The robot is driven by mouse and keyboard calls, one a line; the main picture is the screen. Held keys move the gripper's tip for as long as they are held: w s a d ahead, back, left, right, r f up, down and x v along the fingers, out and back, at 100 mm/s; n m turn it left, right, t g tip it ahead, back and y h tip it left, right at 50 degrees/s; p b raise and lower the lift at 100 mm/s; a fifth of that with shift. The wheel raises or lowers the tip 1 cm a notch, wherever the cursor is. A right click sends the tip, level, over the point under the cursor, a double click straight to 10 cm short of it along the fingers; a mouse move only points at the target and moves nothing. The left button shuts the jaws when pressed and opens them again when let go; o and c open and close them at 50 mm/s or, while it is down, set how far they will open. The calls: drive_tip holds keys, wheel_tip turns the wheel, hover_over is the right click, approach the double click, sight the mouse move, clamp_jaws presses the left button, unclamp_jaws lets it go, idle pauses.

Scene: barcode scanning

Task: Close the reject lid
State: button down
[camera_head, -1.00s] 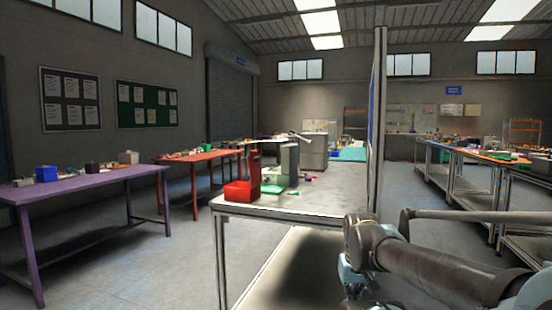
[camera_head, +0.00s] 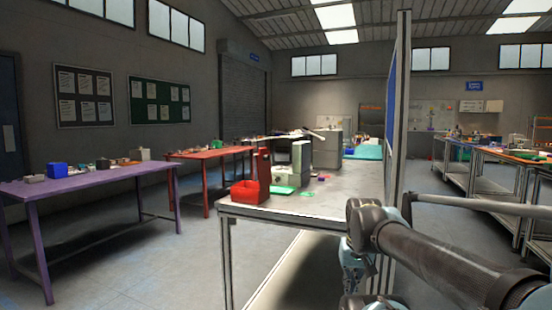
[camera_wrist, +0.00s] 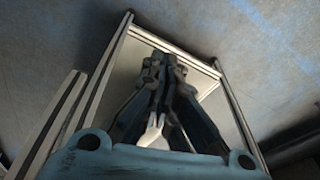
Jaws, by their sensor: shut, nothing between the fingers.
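A red bin (camera_head: 245,193) stands on the near left corner of a grey-topped bench (camera_head: 318,206). An upright red panel (camera_head: 264,168) rises at the bin's right side and looks like its lid standing open; the hinge is too small to see. My gripper (camera_wrist: 164,66) shows in the wrist view with its dark fingers together and nothing between them. It points toward a framed bench surface seen at a slant, clear of the bin. The bin and lid are not in the wrist view. In the head view my arm lies at the lower right, apart from the bin.
A grey-green device (camera_head: 300,160), a green pad (camera_head: 284,190) and small coloured items are beside the bin. A tall framed partition (camera_head: 397,130) stands along the bench's right side, close to my arm. Purple (camera_head: 90,181) and red (camera_head: 200,155) tables stand left, with open floor between.

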drive_tip(key=w+a+r+m+y, duration=0.2)
drive_tip(key=w+a+r+m, duration=0.35)
drive_tip(key=w+r, duration=0.7)
drive_tip(key=w+a+r+m+y, duration=0.3)
drive_tip(key=w+r+m, duration=0.6)
drive_tip(key=w+r, duration=0.4)
drive_tip(key=w+a+r+m+y, duration=0.2)
drive_tip(key=w+a+r+m, duration=0.35)
drive_tip(key=w+r, duration=0.75)
drive_tip(key=w+a+f+m, duration=0.1)
drive_tip(key=a+f, duration=0.5)
drive_tip(key=a, duration=0.2)
drive_tip(key=shift+a+f, duration=0.2)
